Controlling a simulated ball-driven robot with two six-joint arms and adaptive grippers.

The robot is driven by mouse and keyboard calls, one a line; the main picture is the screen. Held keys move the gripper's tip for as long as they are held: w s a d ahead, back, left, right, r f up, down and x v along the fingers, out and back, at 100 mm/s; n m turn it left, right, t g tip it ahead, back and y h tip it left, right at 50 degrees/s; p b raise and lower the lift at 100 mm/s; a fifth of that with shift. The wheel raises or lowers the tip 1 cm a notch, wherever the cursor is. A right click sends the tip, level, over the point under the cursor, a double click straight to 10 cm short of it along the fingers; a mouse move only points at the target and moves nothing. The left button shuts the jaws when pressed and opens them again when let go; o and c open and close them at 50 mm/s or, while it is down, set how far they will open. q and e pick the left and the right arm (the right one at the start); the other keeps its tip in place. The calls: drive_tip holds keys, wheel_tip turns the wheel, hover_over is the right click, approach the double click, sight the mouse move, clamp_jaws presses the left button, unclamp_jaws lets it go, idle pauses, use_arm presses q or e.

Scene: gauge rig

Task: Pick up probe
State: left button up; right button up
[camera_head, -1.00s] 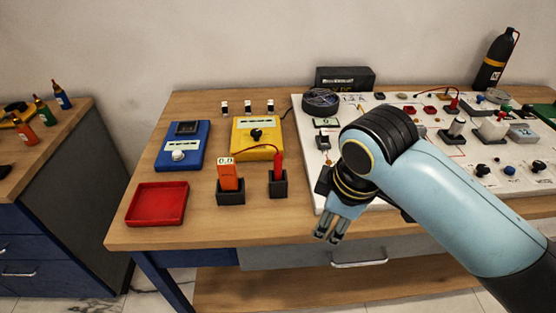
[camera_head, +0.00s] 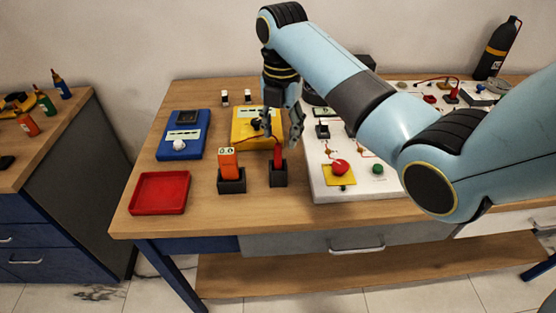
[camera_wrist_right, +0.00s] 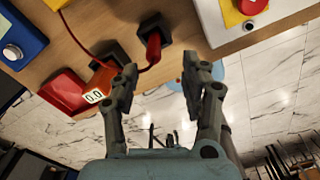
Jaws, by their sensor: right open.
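The red probe (camera_head: 278,158) stands upright in a small black holder (camera_head: 278,178) on the wooden table. It also shows in the wrist view (camera_wrist_right: 153,46), with a red cable running from it to the orange meter (camera_head: 228,163), which stands in another black holder (camera_head: 231,184). My right gripper (camera_head: 282,128) is open and points down, just above and behind the probe in the head view. In the wrist view its two fingers (camera_wrist_right: 160,68) are apart with nothing between them, and the probe lies just beyond the tips. My left gripper is not in view.
A red tray (camera_head: 159,193) lies at the table's left front. Blue (camera_head: 181,147) and yellow (camera_head: 243,138) instruments stand behind. A white board (camera_head: 328,190) with a red button (camera_head: 340,167) lies right of the probe. My right arm covers much of the board.

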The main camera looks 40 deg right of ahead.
sight(278, 144)
drive_tip(key=f, duration=0.7)
drive_tip(key=shift+w+a+f+p, duration=0.1)
drive_tip(key=shift+w+a+p, duration=0.05)
drive_tip(key=shift+w+p, duration=0.25)
clamp_jaws()
